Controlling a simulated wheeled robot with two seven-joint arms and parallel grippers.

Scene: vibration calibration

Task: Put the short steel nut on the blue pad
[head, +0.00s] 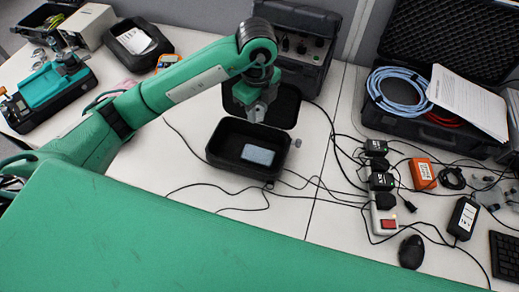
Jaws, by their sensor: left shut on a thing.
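The blue pad (258,154) lies flat inside an open black case (225,168) at the middle of the table. My left gripper (257,112) points down above the back part of this case, behind the pad. It is shut on a small grey metal piece, apparently the short steel nut; the fingers and the piece blend together, so its shape is unclear. The pad looks bare. My right gripper is out of view.
A small grey knob-like piece (297,143) shows at the case's right edge. Thin black cables cross the table around the case. A grey instrument case (302,50) stands behind. A power strip (383,215), orange box (422,174) and mouse (411,252) are right.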

